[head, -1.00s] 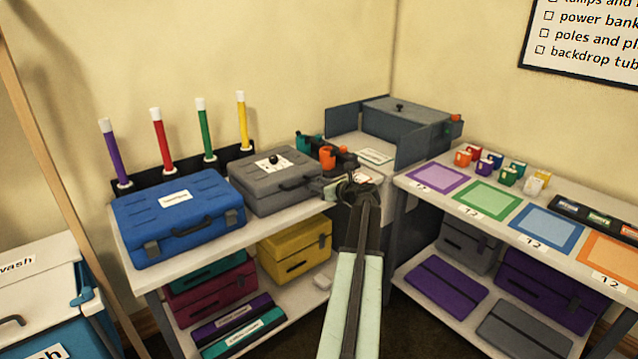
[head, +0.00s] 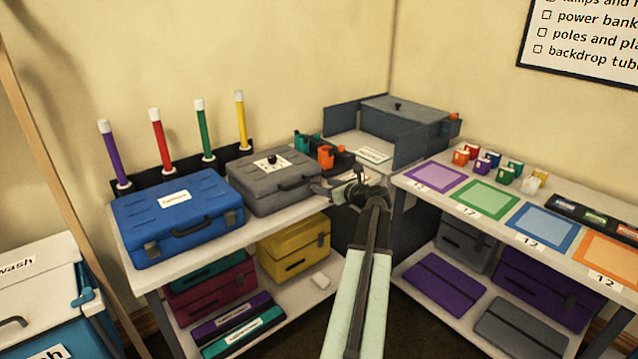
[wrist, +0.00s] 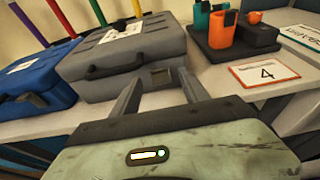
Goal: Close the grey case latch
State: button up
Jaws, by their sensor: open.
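The grey case (head: 270,196) stands on the left table, lid down, with a dark handle on its front. It also shows in the wrist view (wrist: 125,60). A small grey-brown latch (wrist: 160,77) is at the right part of its front, between my two fingers in the picture. I cannot tell for sure whether the latch is up or down. My gripper (wrist: 160,92) is open and empty, its fingertips pointing at the case front near the latch; contact is not clear. In the head view my gripper (head: 336,189) is just right of the case, and the latch is hard to make out.
A blue case (head: 178,215) stands left of the grey case. A dark holder with orange and teal items (head: 327,157) is behind to the right, with a card marked 4 (wrist: 264,74) in front. Coloured tubes (head: 205,130) stand behind. The right table (head: 420,190) is near my arm.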

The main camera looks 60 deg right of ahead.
jog(key=v, duration=0.3)
